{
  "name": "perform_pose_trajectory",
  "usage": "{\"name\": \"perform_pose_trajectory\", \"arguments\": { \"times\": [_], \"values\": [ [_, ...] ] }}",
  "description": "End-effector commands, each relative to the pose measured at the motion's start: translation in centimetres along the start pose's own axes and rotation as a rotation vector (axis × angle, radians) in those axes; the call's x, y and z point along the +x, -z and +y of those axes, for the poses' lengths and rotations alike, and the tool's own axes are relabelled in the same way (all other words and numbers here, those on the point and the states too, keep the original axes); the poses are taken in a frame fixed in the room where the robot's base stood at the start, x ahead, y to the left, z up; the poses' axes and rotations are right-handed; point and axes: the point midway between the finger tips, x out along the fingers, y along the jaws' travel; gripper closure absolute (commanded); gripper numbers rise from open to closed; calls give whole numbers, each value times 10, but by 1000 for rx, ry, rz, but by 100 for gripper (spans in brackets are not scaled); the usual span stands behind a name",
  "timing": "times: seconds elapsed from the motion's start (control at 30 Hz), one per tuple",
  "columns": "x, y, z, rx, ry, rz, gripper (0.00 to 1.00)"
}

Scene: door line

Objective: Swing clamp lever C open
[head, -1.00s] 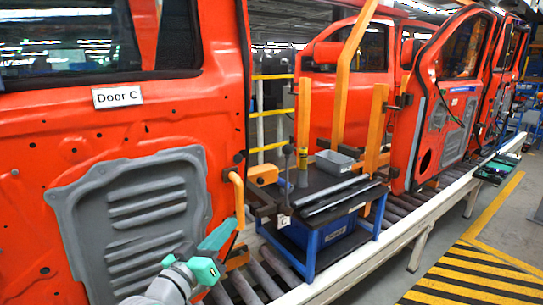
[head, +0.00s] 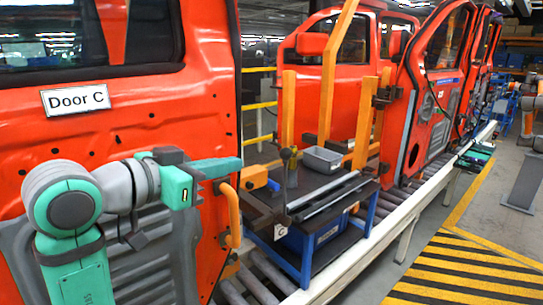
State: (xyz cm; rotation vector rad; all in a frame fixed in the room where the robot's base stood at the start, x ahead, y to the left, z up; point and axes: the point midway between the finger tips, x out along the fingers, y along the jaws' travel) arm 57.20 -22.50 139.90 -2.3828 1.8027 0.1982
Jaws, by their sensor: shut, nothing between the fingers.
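My gripper (head: 236,165) is teal and shut, with nothing between its fingers. It points right, its tip at the right edge of the Door C panel in the picture. An upright dark lever with a rounded top (head: 291,168) stands right of the tip, apart from it in the picture. I take it for clamp lever C. A small white tag with a C (head: 281,231) hangs below it, on the dark clamp frame. How the lever joins the clamp is hard to make out.
The red door (head: 140,110) labelled Door C fills the left. An orange curved handle (head: 230,214) stands just below my gripper's tip. A blue-framed cart (head: 309,255) carries a grey bin (head: 322,159) and dark bars. A striped floor area (head: 460,270) is clear at lower right.

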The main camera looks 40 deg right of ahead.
Motion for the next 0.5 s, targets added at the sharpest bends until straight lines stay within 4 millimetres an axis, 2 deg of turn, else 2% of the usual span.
{"name": "perform_pose_trajectory", "arguments": {
  "times": [0.17,0.27,0.5],
  "values": [
    [2,0,0,0,-1,0,100],
    [11,0,2,0,-4,0,100],
    [51,0,3,0,-9,-1,100]
  ]
}}
